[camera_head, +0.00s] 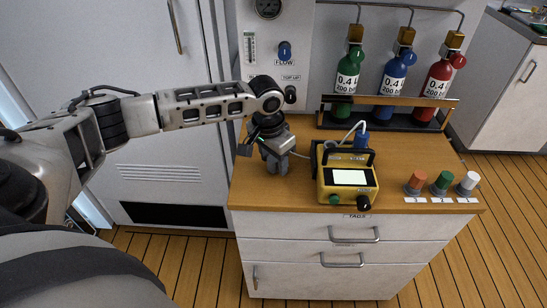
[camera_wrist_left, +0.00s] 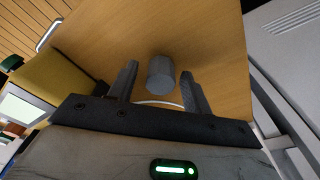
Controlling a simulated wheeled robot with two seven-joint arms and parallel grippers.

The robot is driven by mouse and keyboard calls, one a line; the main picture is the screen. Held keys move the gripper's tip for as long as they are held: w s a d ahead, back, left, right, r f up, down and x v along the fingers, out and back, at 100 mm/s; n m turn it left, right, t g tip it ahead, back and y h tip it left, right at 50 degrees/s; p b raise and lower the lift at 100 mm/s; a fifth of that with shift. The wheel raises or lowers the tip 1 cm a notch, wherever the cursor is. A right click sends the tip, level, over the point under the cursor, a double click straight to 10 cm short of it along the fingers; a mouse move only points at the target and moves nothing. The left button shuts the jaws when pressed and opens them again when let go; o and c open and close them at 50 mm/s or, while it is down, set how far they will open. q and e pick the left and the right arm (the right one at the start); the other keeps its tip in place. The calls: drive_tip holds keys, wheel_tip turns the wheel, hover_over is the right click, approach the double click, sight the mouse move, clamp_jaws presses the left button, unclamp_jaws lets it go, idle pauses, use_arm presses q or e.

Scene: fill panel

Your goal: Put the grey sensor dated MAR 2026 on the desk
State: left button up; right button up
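A small grey cylinder, likely the sensor (camera_wrist_left: 161,74), is over the bare wooden desk (camera_wrist_left: 207,35) in the left wrist view. No date is readable on it. My left gripper (camera_head: 277,167) is low over the left part of the desk in the head view, fingers pointing down. In the left wrist view its two fingers (camera_wrist_left: 160,90) are spread, one on each side of the cylinder, with a visible gap on both sides. In the head view I cannot tell the cylinder apart from the gripper. My right gripper is not in view.
A yellow device (camera_head: 347,180) with a lit screen and a pale cable stands just right of the gripper. Orange (camera_head: 415,182), green (camera_head: 441,182) and white (camera_head: 468,183) caps stand at the desk's front right. A rack (camera_head: 385,122) holds three gas bottles behind.

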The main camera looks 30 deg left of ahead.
sight(270, 161)
use_arm(q)
drive_tip(key=shift+r, duration=0.1)
wheel_tip(270, 161, up, 12)
drive_tip(key=s, duration=0.1)
drive_tip(key=shift+s+a, duration=0.15)
drive_tip(key=shift+a, duration=0.05)
idle(0.6)
drive_tip(key=s+d+f+m, duration=0.1)
drive_tip(key=d+f, duration=0.1)
drive_tip(key=d, duration=0.1)
drive_tip(key=s+d+f, duration=0.1)
drive_tip(key=d+f, duration=0.2)
drive_tip(key=s+d+f+m, duration=0.1)
drive_tip(key=s+d+f, duration=0.1)
drive_tip(key=shift+d+f+m+h, duration=0.15)
drive_tip(key=shift+d+m+h, duration=0.15)
drive_tip(key=shift+d+h, duration=0.1)
drive_tip(key=s+d+f+t+h, duration=0.1)
drive_tip(key=s+d+f+h, duration=0.1)
drive_tip(key=s+d+f, duration=0.4)
drive_tip(key=s+a+n+t+y, duration=0.1)
drive_tip(key=s+a+n+y, duration=0.3)
drive_tip(key=s, duration=1)
drive_tip(key=w+d+f+m+t+h, duration=0.1)
drive_tip(key=w+d+f+t+h, duration=0.2)
drive_tip(key=w+f+t, duration=0.3)
wheel_tip(270, 161, down, 2)
drive_tip(key=shift+w+d+f+t+h, duration=0.1)
drive_tip(key=shift+w+d+t+h, duration=0.25)
drive_tip(key=shift+d, duration=0.4)
